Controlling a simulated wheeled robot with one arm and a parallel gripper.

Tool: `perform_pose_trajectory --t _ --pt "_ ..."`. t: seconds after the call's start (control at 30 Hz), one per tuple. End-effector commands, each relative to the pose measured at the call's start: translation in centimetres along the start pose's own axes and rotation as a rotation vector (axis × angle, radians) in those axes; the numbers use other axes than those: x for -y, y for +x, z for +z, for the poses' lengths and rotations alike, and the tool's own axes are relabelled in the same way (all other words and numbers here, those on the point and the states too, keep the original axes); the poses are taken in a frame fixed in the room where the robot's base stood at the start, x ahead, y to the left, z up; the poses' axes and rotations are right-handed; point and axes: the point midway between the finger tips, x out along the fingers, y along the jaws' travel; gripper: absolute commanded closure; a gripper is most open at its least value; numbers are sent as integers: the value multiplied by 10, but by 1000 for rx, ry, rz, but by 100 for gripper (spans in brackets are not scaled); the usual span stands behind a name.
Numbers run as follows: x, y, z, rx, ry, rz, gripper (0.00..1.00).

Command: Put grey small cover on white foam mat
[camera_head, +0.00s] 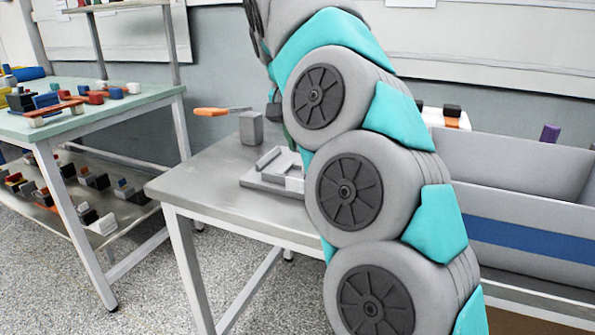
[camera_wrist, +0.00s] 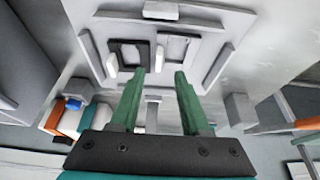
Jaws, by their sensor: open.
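My gripper (camera_wrist: 159,74) shows in the wrist view with two green fingers apart and nothing clearly held between them. Its tips point toward a grey fixture (camera_wrist: 205,18) with raised edges and two rectangular frames on the bench. A plain grey block (camera_head: 251,127), possibly the grey small cover, stands upright behind the fixture in the head view; a similar block (camera_wrist: 240,108) is right of the fingers in the wrist view. I cannot tell for sure which grey piece is the cover. No white foam mat can be made out. My arm hides much of the bench in the head view.
A large grey bin (camera_head: 520,240) with a blue stripe stands at right. A green-topped table (camera_head: 75,122) with colored parts stands at left. The bench's front left (camera_head: 195,188) is clear.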

Motion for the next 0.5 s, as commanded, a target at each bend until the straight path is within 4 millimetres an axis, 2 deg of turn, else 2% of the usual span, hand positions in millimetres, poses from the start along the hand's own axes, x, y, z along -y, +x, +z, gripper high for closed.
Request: perform_pose_trajectory --t 0.4,0.5 --pt "-2 43 4 4 -1 2 54" --pt "-2 47 4 2 0 1 54"
